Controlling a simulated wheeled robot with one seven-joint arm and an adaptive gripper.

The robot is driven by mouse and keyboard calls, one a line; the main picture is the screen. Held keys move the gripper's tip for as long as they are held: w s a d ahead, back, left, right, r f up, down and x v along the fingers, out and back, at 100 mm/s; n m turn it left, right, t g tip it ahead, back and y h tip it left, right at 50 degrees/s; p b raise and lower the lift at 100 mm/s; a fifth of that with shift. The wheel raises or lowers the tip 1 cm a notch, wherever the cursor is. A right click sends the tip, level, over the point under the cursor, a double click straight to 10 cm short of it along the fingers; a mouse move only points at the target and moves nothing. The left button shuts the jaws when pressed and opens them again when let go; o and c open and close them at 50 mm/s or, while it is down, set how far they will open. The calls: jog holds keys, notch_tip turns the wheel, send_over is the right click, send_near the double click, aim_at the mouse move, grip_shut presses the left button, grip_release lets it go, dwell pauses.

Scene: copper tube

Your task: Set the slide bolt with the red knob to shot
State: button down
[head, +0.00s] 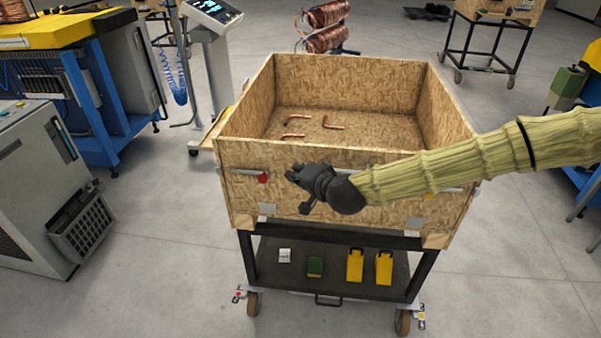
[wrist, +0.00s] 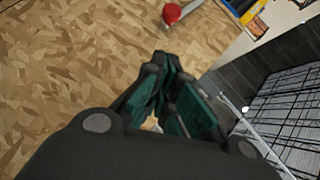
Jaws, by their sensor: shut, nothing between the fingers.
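The slide bolt's red knob (head: 263,178) is on the front wooden wall of the crate, near its left end. The pale bolt rod (head: 246,172) runs level there, with the knob hanging below it. The knob also shows at the top of the wrist view (wrist: 172,13). My gripper (head: 293,176) is just right of the knob in the head view, apart from it, in front of the wall. In the wrist view its dark fingers (wrist: 172,88) are close together and hold nothing. My gripper and arm hide the middle of the front wall.
The open wooden crate (head: 347,64) stands on a wheeled cart (head: 260,262) and holds a few copper tube pieces (head: 331,123). Floor is clear in front.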

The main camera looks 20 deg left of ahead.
aim_at(269, 171)
jog(key=p+x, duration=0.1)
jog(key=x, duration=0.4)
jog(key=shift+a+p, duration=0.1)
jog(key=shift+p, duration=0.2)
jog(key=shift+a+f+p, duration=0.35)
jog(key=shift+a+f, duration=0.25)
jog(key=shift+a, duration=0.2)
jog(key=shift+s+a+f+p, duration=0.15)
jog(key=shift+a+f+p, duration=0.2)
jog(key=shift+a+f, duration=0.4)
jog(key=shift+a+r, duration=0.1)
jog(key=shift+r, duration=0.05)
